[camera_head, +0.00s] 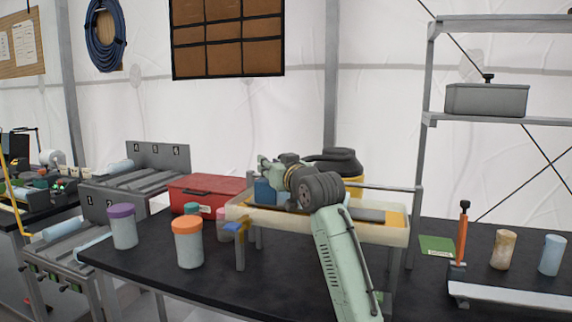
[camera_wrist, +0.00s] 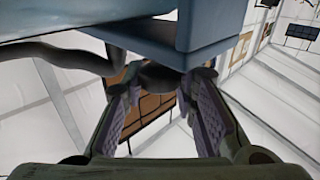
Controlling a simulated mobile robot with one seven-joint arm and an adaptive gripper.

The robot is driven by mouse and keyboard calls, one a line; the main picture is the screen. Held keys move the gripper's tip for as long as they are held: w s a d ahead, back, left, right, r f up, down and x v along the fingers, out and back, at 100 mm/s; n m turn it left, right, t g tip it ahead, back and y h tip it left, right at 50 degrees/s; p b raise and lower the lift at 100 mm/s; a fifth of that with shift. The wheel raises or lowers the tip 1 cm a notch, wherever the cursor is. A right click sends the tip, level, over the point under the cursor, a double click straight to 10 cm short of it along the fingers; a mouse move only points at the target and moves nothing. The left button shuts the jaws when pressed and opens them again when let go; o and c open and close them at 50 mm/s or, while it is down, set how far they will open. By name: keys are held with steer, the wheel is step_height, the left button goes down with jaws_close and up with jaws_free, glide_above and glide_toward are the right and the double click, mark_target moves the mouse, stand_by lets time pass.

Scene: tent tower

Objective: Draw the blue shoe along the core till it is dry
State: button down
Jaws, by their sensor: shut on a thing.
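The blue shoe (camera_head: 264,192) is a blue block at the left part of a raised cream tray with an orange-yellow lining (camera_head: 392,236). My gripper (camera_wrist: 168,82) is shut on a dark grey rounded part under the blue shoe (camera_wrist: 212,28), which looks like its handle. In the head view my gripper (camera_head: 272,170) is just above and beside the shoe, and my wrist partly covers the tray. A pale blue rounded surface at the upper left of the wrist view, probably the core (camera_wrist: 75,18), passes close by the shoe. Any wetness on it cannot be made out.
An orange-lidded jar (camera_head: 189,246) and a purple-lidded jar (camera_head: 124,230) stand left of the tray. A red case (camera_head: 207,194) is behind them. A tan cylinder (camera_head: 502,250) and a pale blue cylinder (camera_head: 551,255) stand at the right. Dark table top is free at the front left.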

steer(key=shift+d, duration=0.1)
steer(key=c, duration=1.3)
jaws_free()
steer(key=shift+s, duration=0.1)
steer(key=v, duration=1.2)
